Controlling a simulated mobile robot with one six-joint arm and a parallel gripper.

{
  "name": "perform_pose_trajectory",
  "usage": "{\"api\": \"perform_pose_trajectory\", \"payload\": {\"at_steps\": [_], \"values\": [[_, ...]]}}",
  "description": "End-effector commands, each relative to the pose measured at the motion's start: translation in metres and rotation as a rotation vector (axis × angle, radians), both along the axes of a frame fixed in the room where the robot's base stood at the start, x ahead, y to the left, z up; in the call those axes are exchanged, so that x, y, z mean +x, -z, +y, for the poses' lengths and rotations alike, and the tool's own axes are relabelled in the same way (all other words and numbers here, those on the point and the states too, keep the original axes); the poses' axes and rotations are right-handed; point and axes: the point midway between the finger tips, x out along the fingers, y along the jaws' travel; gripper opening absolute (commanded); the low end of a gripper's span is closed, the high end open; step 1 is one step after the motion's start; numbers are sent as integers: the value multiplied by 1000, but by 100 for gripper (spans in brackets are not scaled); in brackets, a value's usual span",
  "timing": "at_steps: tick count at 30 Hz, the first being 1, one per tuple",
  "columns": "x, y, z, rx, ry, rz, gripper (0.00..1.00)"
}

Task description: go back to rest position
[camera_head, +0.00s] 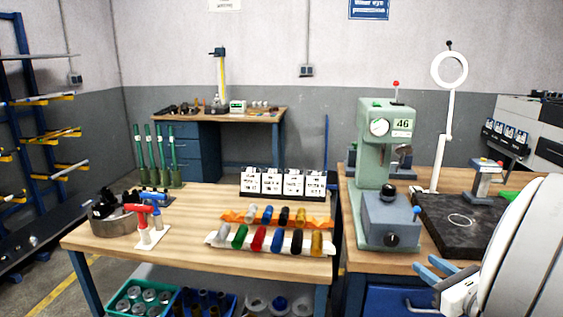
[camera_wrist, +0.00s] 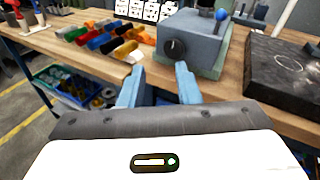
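My gripper (camera_head: 436,270) shows at the lower right of the head view, with two blue fingers spread apart. In the wrist view its fingers (camera_wrist: 160,85) also stand apart with nothing between them. It is in front of the right-hand bench, below the grey-green press (camera_head: 378,150) marked 46. The press base (camera_wrist: 185,40) shows beyond the fingertips in the wrist view. The fingers appear clear of the bench edge, though the exact gap is hard to tell.
A black slab (camera_head: 460,225) lies right of the press. Bins (camera_head: 143,300) sit under the table.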

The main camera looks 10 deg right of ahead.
Motion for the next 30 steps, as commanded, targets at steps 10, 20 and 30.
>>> {"api": "perform_pose_trajectory", "payload": {"at_steps": [10, 20, 30], "values": [[7, 13, 135, -373, -528, 166, 30], [-62, 38, 243, -1166, -1334, 218, 30], [-91, 24, 246, -1999, -1875, 20, 30]]}}
